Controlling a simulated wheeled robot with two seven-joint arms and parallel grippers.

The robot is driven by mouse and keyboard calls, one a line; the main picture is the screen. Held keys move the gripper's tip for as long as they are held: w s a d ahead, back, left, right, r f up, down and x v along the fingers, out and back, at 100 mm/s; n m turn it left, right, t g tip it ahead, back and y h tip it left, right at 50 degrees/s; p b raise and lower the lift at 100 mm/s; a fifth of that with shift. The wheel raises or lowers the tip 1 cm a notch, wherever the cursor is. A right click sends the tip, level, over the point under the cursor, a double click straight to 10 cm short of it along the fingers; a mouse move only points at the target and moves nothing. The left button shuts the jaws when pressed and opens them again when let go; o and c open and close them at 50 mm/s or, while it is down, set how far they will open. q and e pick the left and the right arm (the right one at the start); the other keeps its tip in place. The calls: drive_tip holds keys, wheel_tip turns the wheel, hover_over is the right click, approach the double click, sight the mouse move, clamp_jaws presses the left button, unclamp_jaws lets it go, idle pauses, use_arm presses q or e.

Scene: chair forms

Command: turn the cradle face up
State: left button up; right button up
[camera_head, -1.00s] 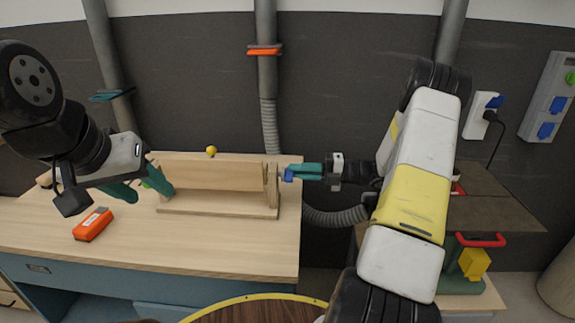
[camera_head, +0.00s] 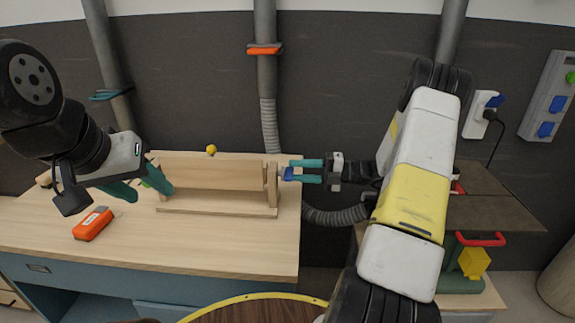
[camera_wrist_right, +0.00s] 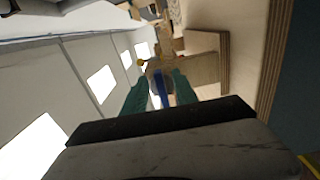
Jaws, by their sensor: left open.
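The wooden cradle (camera_head: 215,175) lies lengthwise between end posts on a wooden base (camera_head: 215,207) on the workbench. A small blue handle (camera_head: 288,174) sticks out at its right end. My right gripper (camera_head: 297,171) is at this handle with its teal fingers apart; the right wrist view shows the blue handle (camera_wrist_right: 159,90) between them, with gaps at the sides. My left gripper (camera_head: 150,196) is open at the cradle's left end, one finger in front of the left post, which is mostly hidden. I cannot tell which face of the cradle is up.
An orange box (camera_head: 93,224) lies on the bench (camera_head: 220,250) at the left front. A yellow ball (camera_head: 211,150) is behind the cradle. A grey hose (camera_head: 335,217) runs right of the bench. A round wooden top (camera_head: 255,312) is at the bottom. The bench front is clear.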

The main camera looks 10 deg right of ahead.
drive_tip(key=v, duration=0.7)
drive_tip(key=shift+d, duration=0.35)
drive_tip(key=shift+s, duration=0.1)
drive_tip(key=s+a+r+n+g+h, duration=0.6)
drive_tip(key=s+a+r+n, duration=0.5)
drive_tip(key=n, duration=0.6)
drive_tip(key=s+r+n+t+h, duration=0.3)
drive_tip(key=s+n, duration=0.3)
drive_tip(key=n, duration=0.5)
drive_tip(key=s+a+r+n+t+h, duration=0.1)
drive_tip(key=s+r+n+t+h, duration=0.2)
drive_tip(key=n, duration=0.9)
drive_tip(key=s+t+h, duration=0.1)
drive_tip(key=s+h, duration=0.2)
drive_tip(key=shift+s, duration=0.3)
